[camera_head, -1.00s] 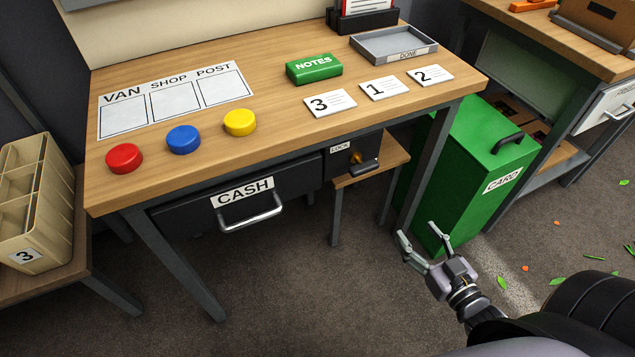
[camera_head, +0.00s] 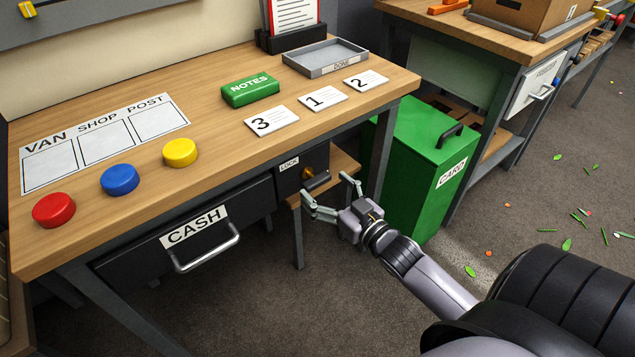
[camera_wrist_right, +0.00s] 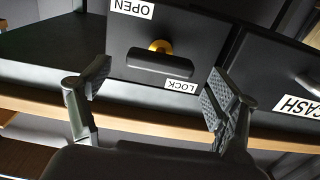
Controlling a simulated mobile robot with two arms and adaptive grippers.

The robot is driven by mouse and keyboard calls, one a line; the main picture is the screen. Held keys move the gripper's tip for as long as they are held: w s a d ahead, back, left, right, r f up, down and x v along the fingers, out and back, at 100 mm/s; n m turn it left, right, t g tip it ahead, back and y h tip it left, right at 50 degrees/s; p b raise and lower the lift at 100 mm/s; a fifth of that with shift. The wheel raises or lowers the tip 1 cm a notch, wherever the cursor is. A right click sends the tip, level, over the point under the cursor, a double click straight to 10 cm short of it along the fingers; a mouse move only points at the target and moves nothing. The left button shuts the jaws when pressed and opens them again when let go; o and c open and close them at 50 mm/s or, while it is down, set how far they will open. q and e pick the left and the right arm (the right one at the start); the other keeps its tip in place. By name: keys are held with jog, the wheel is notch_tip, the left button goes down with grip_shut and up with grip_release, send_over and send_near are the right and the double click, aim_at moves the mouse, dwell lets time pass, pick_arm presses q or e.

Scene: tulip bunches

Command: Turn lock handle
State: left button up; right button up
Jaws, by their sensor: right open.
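The lock handle (camera_head: 317,181) is a dark bar on a brass-coloured pivot, on the dark lock box (camera_head: 288,180) under the desk's right front. In the right wrist view the handle (camera_wrist_right: 160,66) lies lengthwise across the panel, between the "OPEN" label (camera_wrist_right: 132,8) and the "LOCK" label (camera_wrist_right: 180,86), with the picture upside down. My right gripper (camera_head: 332,192) is open, its fingers to either side of the handle in view. In the right wrist view its fingertips (camera_wrist_right: 160,80) flank the handle with gaps; no contact shows. My left gripper is not in view.
The "CASH" drawer (camera_head: 190,235) with its metal pull is left of the lock box. The desk edge (camera_head: 220,150) overhangs above. A green "CARD" bin (camera_head: 415,165) stands close to the right of my gripper. A low wooden shelf (camera_head: 340,172) is beside the box.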

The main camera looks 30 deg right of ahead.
aim_at(320, 184)
jog(key=shift+w+a, duration=0.15)
jog(key=shift+w, duration=1.55)
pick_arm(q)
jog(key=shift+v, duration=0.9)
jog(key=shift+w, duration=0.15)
pick_arm(e)
jog(key=shift+c, duration=0.4)
jog(key=c, duration=1.1)
